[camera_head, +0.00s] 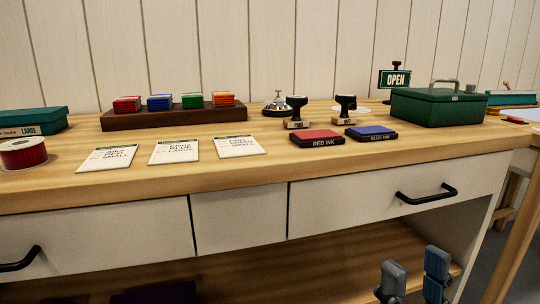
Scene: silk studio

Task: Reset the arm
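My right gripper (413,276) shows at the bottom right, in front of the desk's open lower shelf and below the drawers. Its two grey-blue fingers stand upright and apart, with nothing between them. Neither gripper touches anything on the desk top (240,175).
Cards, a red ink pad (317,138), a blue ink pad (371,133), stamps, a bell (277,105), a ribbon spool (22,154) and a green cash box (438,106) stand on the desk. A black drawer handle (427,195) juts out above my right gripper.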

